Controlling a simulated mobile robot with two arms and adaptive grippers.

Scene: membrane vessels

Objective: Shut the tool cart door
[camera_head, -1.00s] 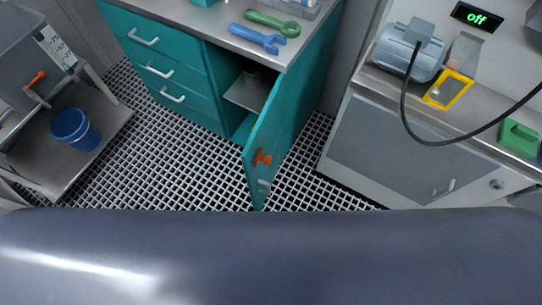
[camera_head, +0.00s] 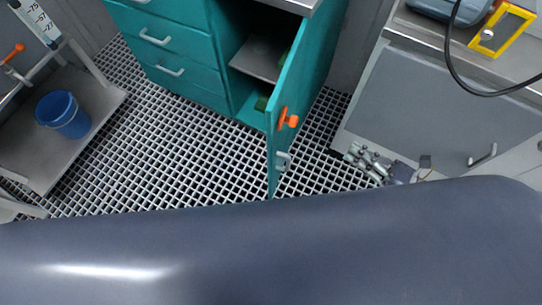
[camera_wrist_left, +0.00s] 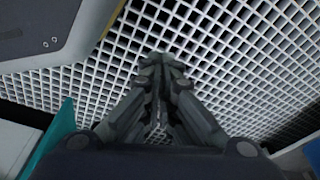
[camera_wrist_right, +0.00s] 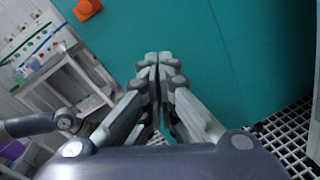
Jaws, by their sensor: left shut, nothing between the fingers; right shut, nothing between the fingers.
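The teal tool cart (camera_head: 185,52) stands at the back. Its door (camera_head: 305,80) stands open, swung out toward me on the right of the open compartment. An orange knob (camera_head: 288,118) and a grey latch (camera_head: 283,160) are on its right-hand face. My right gripper (camera_head: 353,153) is shut and empty, to the right of the door and apart from it in the head view. In the right wrist view the same gripper (camera_wrist_right: 160,58) points at a teal panel, with an orange part (camera_wrist_right: 87,9) at upper left. My left gripper (camera_wrist_left: 163,60) is shut and empty above the grating.
A grey cabinet (camera_head: 430,110) with a handle stands at right, close to my right gripper. A blue bucket (camera_head: 63,114) sits on a low grey shelf (camera_head: 100,100) at left. The white floor grating (camera_head: 170,150) between them is clear.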

